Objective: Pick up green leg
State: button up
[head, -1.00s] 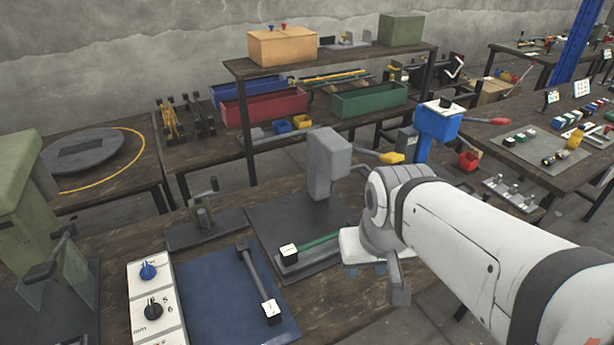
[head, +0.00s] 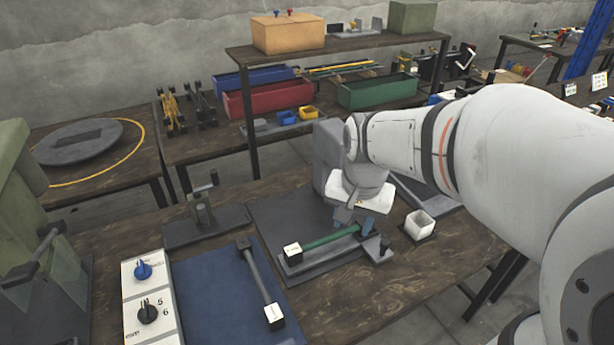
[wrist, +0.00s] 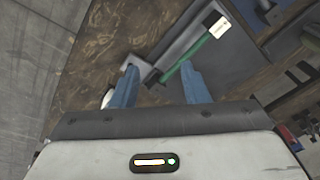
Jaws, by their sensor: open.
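The green leg (head: 330,240) is a thin green bar with a white block (head: 292,250) at its left end. It lies in a grey fixture at the foot of the grey press. My gripper (head: 357,222) is over the leg's right end, its blue fingers apart and pointing down. In the wrist view, the leg (wrist: 197,53) runs from the white block down to between the fingertips of my gripper (wrist: 158,68). I cannot tell whether the fingers touch it.
The grey press (head: 327,150) stands right behind my gripper. A white cup (head: 419,224) stands to its right. A dark leg (head: 260,275) lies on the blue mat (head: 215,300) to the left. A control panel (head: 150,300) is at the front left.

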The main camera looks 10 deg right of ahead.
aim_at(335, 235)
jog(key=w+f+m+b, duration=0.1)
jog(key=w+f+m, duration=0.1)
jog(key=w+f, duration=0.2)
jog(key=w+f+m+g+b, duration=0.1)
jog(key=w+f+m, duration=0.2)
jog(key=w+f, duration=0.1)
jog(key=w+f+m+b, duration=0.1)
jog(key=w+f+m, duration=0.2)
jog(key=w+f, duration=0.1)
jog(key=shift+w+g+b, duration=0.15)
jog(key=shift+g+b, duration=0.2)
jog(key=shift+g, duration=0.05)
jog(key=shift+w+f+m, duration=0.15)
jog(key=shift+f+m, duration=0.15)
jog(key=shift+m, duration=0.1)
jog(key=f, duration=0.7)
jog(key=shift+w+d+f, duration=0.1)
jog(key=shift+d+f, duration=0.05)
jog(key=shift+d, duration=0.05)
jog(key=shift+c, duration=0.5)
grip_shut()
